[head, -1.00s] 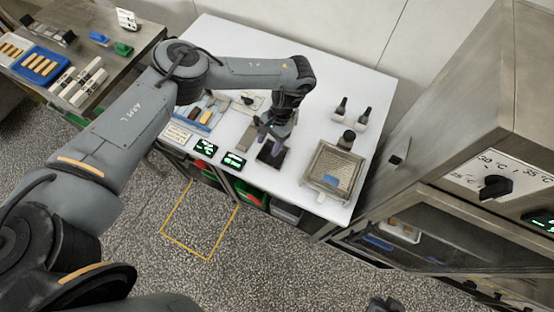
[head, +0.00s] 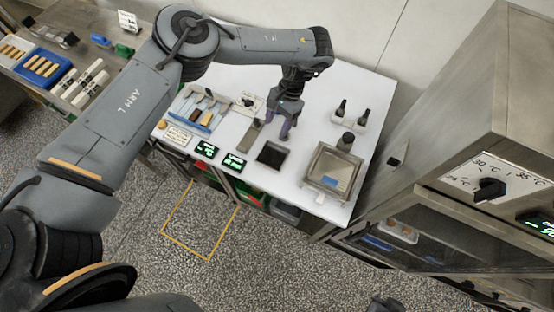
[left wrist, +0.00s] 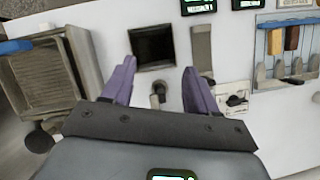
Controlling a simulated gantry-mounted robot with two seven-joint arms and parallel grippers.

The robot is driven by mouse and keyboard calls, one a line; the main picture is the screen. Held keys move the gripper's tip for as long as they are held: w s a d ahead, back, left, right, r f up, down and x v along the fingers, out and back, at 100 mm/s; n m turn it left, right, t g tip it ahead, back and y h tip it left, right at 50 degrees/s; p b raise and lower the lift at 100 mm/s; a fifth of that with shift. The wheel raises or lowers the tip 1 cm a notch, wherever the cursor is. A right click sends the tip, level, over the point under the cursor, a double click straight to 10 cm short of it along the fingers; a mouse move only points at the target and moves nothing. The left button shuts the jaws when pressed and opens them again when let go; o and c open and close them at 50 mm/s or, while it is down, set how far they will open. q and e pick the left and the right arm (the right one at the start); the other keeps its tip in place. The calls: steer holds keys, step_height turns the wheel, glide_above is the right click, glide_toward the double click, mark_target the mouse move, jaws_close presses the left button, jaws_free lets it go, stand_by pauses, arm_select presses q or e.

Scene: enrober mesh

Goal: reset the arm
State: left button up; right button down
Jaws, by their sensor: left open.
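My left gripper (head: 277,130) hangs over the white worktop (head: 310,90), with its purple fingers apart and nothing between them. It is behind the dark square recess (head: 271,154) and beside a grey strip (head: 250,135). In the left wrist view, the two fingers (left wrist: 158,72) spread on either side of a small tap-like fitting (left wrist: 158,94), with the dark recess (left wrist: 153,46) beyond them. My right gripper cannot be made out.
A framed mesh tray (head: 320,177) stands on the worktop's right, near dark-capped bottles (head: 341,108). A tool rack (head: 203,107) is left. Two green-lit displays (head: 234,162) line the front. A steel cabinet (head: 440,190) stands right; another bench (head: 100,65) is left.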

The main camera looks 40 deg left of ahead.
arm_select(q)
steer(key=shift+w+r, duration=0.15)
steer(key=shift+r, duration=0.35)
